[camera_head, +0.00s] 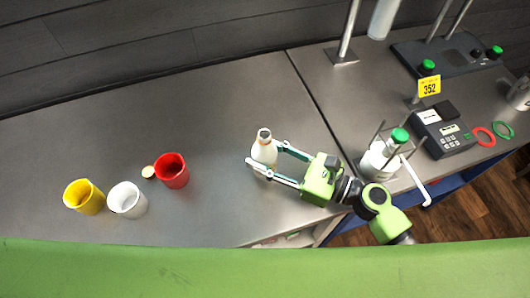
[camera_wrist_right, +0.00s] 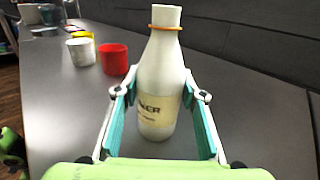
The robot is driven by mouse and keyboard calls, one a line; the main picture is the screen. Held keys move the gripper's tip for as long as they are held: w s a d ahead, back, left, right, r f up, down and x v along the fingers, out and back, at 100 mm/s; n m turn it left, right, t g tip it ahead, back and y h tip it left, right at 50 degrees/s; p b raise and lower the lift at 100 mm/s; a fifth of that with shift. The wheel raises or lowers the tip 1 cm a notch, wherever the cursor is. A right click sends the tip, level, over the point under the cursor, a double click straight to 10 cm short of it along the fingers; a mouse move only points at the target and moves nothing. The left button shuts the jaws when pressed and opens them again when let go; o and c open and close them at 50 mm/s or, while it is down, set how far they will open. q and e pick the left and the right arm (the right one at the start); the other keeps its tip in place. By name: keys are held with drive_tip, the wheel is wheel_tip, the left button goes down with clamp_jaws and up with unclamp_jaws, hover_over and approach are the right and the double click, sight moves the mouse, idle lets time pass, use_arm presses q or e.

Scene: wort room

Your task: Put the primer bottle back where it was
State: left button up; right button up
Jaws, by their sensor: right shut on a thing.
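The primer bottle (camera_head: 263,153) is white, with an orange ring at its neck and a pale label that reads in part "MER" in the right wrist view (camera_wrist_right: 158,80). It is upright and seems uncapped in the head view. My right gripper (camera_head: 264,163) is shut on the bottle, a finger on each side of its lower body. The bottle is at or just above the grey counter (camera_head: 220,110); I cannot tell whether its base touches. My left gripper is not in view.
Yellow (camera_head: 84,197), white (camera_head: 127,200) and red (camera_head: 172,171) cups stand at the left, with a small tan disc (camera_head: 148,172) beside the red one. At the right are a green-capped bottle in a rack (camera_head: 383,158) and a grey device (camera_head: 444,130). The counter behind the bottle is clear.

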sight(275, 160)
drive_tip(key=o, duration=1.2)
drive_tip(key=shift+f, duration=0.1)
drive_tip(key=shift+o, duration=0.2)
drive_tip(key=shift+r+p, duration=0.3)
drive_tip(key=b+v, duration=0.1)
drive_tip(key=v, duration=0.1)
drive_tip(key=b+v, duration=0.1)
drive_tip(key=v, duration=0.1)
drive_tip(key=b+v, duration=0.1)
drive_tip(key=v, duration=0.1)
drive_tip(key=shift+s+d+f, duration=0.15)
drive_tip(key=shift+d+f, duration=0.1)
drive_tip(key=shift+f, duration=0.05)
drive_tip(key=shift+s+d+r, duration=0.15)
drive_tip(key=shift+s+d, duration=0.05)
drive_tip(key=shift+d, duration=0.25)
